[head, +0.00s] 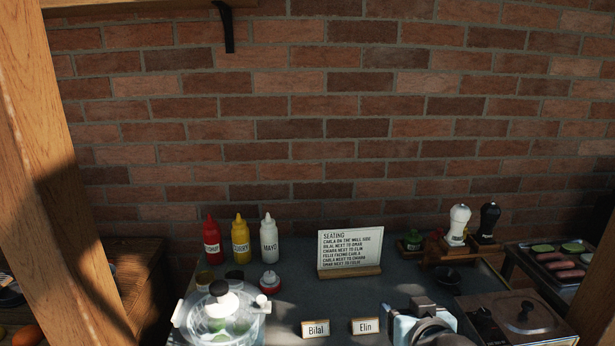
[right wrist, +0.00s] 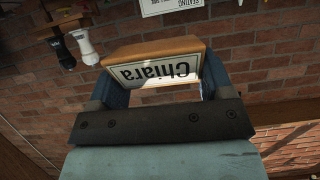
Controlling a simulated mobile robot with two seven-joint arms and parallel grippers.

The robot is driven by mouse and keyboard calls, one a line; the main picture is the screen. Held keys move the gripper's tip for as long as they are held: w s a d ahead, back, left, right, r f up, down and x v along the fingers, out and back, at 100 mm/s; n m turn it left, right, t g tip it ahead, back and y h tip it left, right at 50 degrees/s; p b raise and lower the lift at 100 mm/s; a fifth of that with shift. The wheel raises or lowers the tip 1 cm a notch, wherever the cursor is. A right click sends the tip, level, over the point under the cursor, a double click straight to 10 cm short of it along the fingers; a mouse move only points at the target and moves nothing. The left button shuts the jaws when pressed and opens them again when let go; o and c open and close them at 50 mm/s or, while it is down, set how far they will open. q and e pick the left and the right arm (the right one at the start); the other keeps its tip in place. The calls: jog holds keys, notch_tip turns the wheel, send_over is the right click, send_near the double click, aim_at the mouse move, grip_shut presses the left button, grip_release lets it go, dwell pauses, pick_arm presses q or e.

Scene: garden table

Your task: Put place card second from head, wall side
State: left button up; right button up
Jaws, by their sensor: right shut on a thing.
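A wooden place card reading "Chiara" (right wrist: 160,72) shows upside down in the right wrist view. My right gripper (right wrist: 163,82) is shut on it, a finger on each side. In the head view my right gripper (head: 422,318) is at the bottom, right of the Elin card; the Chiara card cannot be made out there. The place cards "Bilal" (head: 315,329) and "Elin" (head: 366,326) stand side by side at the front of the dark table. The seating sign (head: 350,249) stands upright behind them, with several lines of seating rules. My left gripper is not in view.
Ketchup (head: 211,243), mustard (head: 240,241) and mayo (head: 269,242) bottles stand at the back left, with a glass lidded pot (head: 219,322) in front. The dark tabletop (head: 330,297) is bare before the sign.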

pick_arm(q)
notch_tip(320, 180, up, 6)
jog(key=p, duration=0.5)
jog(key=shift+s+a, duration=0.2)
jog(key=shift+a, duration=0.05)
pick_arm(e)
jog(key=s+d+f, duration=0.1)
jog(key=s+d, duration=0.4)
jog(key=s, duration=0.1)
jog(key=shift+s+h, duration=0.35)
jog(key=shift+h, duration=0.05)
jog(key=shift+w+a, duration=0.1)
